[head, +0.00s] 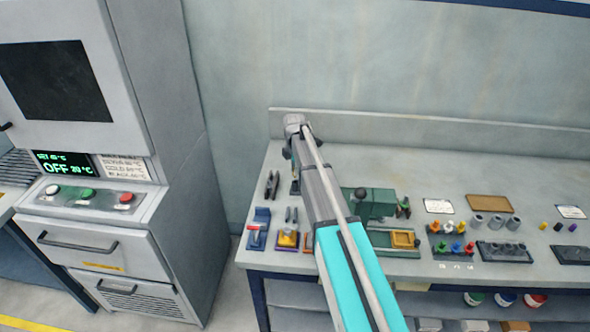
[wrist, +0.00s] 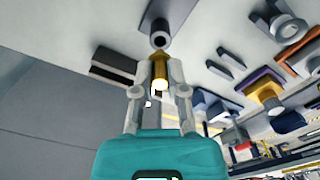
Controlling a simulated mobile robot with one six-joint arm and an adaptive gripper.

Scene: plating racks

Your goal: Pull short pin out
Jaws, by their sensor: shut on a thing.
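My gripper (wrist: 160,75) is shut on a short gold pin (wrist: 160,69) with a bright pale end, held between the fingers in the wrist view. Just beyond the pin is a dark round socket (wrist: 160,39) on a dark plate (wrist: 180,12). I cannot tell whether the pin's far end touches the socket or is apart from it. In the head view my gripper (head: 293,155) is over the left part of the bench, and my arm hides the pin.
On the bench (head: 262,188) stand dark upright prongs (head: 271,186), a blue fixture with a red part (head: 257,229), a yellow-topped fixture (head: 288,239) and a green machine (head: 372,204). Racks with coloured pieces (head: 451,245) are to the right. A grey cabinet (head: 165,120) stands left.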

